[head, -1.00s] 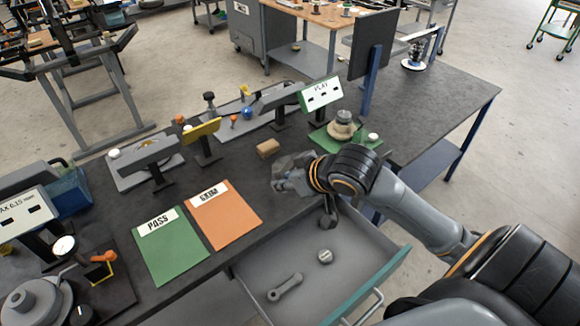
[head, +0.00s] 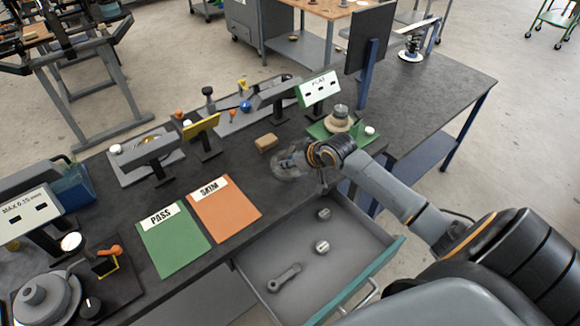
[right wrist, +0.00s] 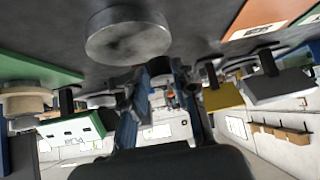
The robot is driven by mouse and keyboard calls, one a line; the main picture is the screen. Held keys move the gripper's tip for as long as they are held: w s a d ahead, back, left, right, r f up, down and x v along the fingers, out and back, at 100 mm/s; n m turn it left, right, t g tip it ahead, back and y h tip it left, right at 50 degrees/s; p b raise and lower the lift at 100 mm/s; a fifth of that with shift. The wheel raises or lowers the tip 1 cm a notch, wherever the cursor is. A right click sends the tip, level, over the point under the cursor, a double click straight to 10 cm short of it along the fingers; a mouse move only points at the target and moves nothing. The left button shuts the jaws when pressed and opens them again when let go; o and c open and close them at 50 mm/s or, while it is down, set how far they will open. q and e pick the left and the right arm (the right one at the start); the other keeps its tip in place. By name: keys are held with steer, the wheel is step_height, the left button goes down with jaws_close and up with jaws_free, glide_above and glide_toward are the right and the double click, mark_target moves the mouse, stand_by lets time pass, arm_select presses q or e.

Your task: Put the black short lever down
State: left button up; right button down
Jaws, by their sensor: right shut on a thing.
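My right gripper (head: 290,165) is low over the dark bench, in front of the tan block, with its arm coming in from the right. In the right wrist view its fingers (right wrist: 165,88) are closed around a small dark piece with a rounded end, which looks like the black short lever (right wrist: 160,68). Most of the lever is hidden by the fingers. In the head view it cannot be made out, and I cannot tell whether it touches the bench. My left gripper is not in view.
The tan block (head: 266,142) lies just behind the gripper. A green PASS sheet (head: 172,245) and an orange SKIM sheet (head: 225,212) lie left. The open drawer (head: 250,262) holds a grey link (head: 285,278) and two metal cylinders (head: 322,247). A grey disc (right wrist: 128,38) is near my fingers.

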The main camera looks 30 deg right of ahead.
mark_target(290, 177)
step_height(290, 177, down, 2)
steer(key=shift+f+p, duration=0.15)
steer(key=shift+p, duration=0.5)
steer(key=shift+f, duration=0.4)
steer(key=c, duration=1)
jaws_free()
steer(key=shift+c, duration=0.2)
steer(key=shift+s, duration=0.1)
steer(key=b+v, duration=0.1)
steer(key=v, duration=1.1)
